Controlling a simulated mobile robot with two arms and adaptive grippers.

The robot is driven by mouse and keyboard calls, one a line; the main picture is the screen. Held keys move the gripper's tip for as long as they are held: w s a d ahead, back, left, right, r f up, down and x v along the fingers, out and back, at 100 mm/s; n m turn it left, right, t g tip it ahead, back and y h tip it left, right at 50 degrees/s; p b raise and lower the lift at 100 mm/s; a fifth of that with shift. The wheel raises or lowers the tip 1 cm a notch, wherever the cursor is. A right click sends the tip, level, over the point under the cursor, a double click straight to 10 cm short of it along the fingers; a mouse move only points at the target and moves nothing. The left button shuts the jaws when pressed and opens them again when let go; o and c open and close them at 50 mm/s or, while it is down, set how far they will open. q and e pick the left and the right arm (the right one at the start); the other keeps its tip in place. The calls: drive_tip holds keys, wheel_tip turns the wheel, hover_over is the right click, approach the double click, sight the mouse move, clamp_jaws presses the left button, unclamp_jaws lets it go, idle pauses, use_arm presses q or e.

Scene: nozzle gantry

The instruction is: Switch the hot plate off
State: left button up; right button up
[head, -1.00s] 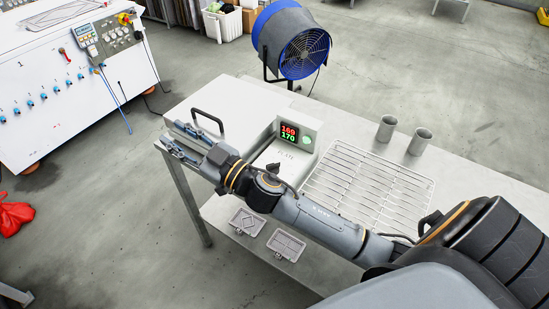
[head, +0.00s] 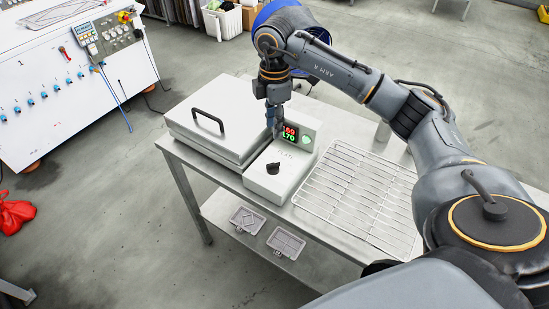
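The hot plate (head: 205,125) is a grey box with a black handle on its lid, at the left end of the metal table. Its light control box (head: 300,160) stands against its right side. The box carries a black knob (head: 272,168) near the front, a red and green number display (head: 289,133) and a round green button (head: 306,140). My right gripper (head: 275,132) points down just above the box, at the left edge of the display, and partly covers the digits. Its fingers look close together, but I cannot tell if they are shut. My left gripper is not in view.
A wire rack (head: 358,195) lies on the table right of the control box. Two small grey trays (head: 286,243) lie on the lower shelf. A blue fan stands behind my arm.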

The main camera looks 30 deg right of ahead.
sight(274, 163)
wheel_tip(274, 163, down, 14)
drive_tip(key=p, duration=0.4)
drive_tip(key=shift+r, duration=0.2)
drive_tip(key=shift+c, duration=0.2)
clamp_jaws()
